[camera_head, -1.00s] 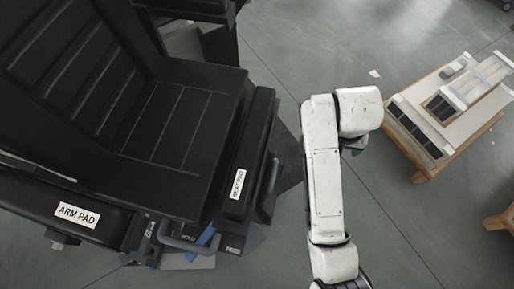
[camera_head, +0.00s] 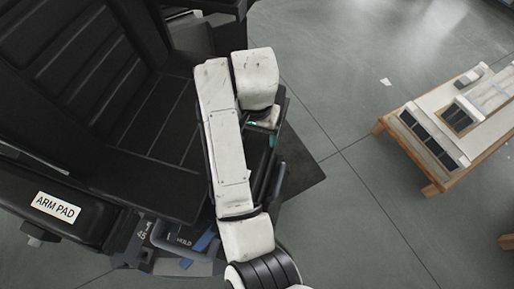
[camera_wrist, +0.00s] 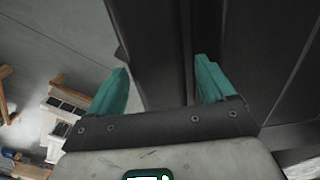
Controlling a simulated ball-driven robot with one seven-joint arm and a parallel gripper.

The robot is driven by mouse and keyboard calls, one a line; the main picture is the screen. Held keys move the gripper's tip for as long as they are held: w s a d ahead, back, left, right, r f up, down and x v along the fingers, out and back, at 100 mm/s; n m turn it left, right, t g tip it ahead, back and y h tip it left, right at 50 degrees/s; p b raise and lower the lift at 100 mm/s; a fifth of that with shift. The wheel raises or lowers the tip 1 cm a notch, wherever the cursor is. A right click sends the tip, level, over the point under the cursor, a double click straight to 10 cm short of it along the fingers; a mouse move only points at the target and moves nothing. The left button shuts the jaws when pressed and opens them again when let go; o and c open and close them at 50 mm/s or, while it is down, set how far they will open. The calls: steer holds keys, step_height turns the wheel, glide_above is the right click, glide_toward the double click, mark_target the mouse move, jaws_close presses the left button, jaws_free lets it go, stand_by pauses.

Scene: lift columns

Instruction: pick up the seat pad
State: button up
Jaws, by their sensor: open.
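The seat pad (camera_head: 261,158) is a black padded bar along the front edge of the black seat. In the head view my arm covers most of it and its label. My gripper (camera_head: 266,130) is over this front edge, its green fingertips partly hidden behind my wrist. In the wrist view my gripper (camera_wrist: 162,88) is open, with the two green fingers apart. A long dark bar (camera_wrist: 155,50) shows between them and looks like the pad. No grip on it shows, and I cannot tell the height gap.
The black seat (camera_head: 165,125) and its tall ribbed backrest fill the left. An arm pad (camera_head: 75,215) with a white label is at the lower left. A handle (camera_head: 279,182) sticks out beside the front edge.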

steer(key=shift+s+d+f, duration=0.1)
steer(key=shift+d+f, duration=0.05)
steer(key=shift+f, duration=2.85)
steer(key=shift+c, duration=0.5)
steer(key=shift+r, duration=0.1)
steer(key=c, duration=0.7)
